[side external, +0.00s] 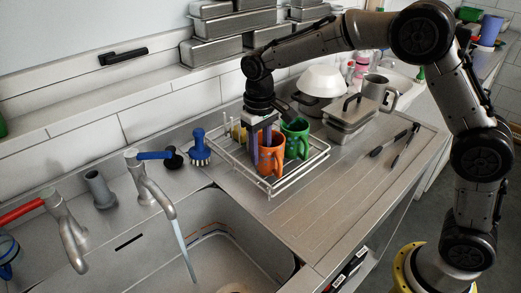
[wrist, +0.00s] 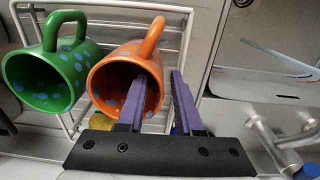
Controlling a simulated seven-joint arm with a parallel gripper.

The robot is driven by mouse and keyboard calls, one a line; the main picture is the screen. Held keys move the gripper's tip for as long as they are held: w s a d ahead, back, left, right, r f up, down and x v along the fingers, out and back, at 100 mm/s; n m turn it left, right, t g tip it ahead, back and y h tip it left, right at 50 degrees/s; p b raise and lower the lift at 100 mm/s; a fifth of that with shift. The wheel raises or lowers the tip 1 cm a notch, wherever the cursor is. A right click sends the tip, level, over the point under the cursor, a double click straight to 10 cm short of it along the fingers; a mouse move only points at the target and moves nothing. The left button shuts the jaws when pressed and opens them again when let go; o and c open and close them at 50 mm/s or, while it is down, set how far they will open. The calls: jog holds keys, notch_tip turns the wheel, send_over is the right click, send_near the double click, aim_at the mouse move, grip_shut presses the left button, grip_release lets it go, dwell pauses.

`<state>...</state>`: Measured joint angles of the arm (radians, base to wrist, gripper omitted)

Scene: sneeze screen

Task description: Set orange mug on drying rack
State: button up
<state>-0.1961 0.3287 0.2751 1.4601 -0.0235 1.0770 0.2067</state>
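The orange mug (side external: 272,158) with blue spots is at the near side of the wire drying rack (side external: 287,186), and appears to be resting in it. In the wrist view the orange mug (wrist: 110,82) has its mouth toward the camera and its handle at the top. My gripper (side external: 261,140) is down at the mug's rim. In the wrist view my gripper (wrist: 163,76) has one purple finger inside the mug's mouth and the other outside its wall. A gap shows between the fingers, so it looks open around the wall. The mug's base is partly hidden.
A green spotted mug (side external: 295,138) stands in the rack close beside the orange one. A yellow item (side external: 237,133) is at the rack's back left. A blue brush (side external: 199,150) stands left of it. The sink (side external: 215,250) with running tap is in front. The ribbed drainboard (side external: 345,190) is mostly clear.

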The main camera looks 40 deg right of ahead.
notch_tip(320, 180, up, 12)
jog(key=shift+r, duration=0.15)
dwell(0.5)
jog(key=s+d+r+t, duration=0.1)
jog(key=s+d+r, duration=0.15)
jog(key=s, duration=0.35)
jog(key=s+d+r+t, duration=0.2)
jog(key=s+d, duration=0.1)
jog(key=s, duration=0.4)
jog(key=s+d+f+t, duration=0.1)
jog(key=s+f, duration=0.2)
jog(key=s, duration=0.4)
jog(key=s+d+f+t, duration=0.1)
jog(key=s+f, duration=0.3)
jog(key=s, duration=0.4)
jog(key=shift+s+d+f+t, duration=0.25)
jog(key=shift+s+d+t, duration=0.05)
jog(key=shift+d, duration=0.2)
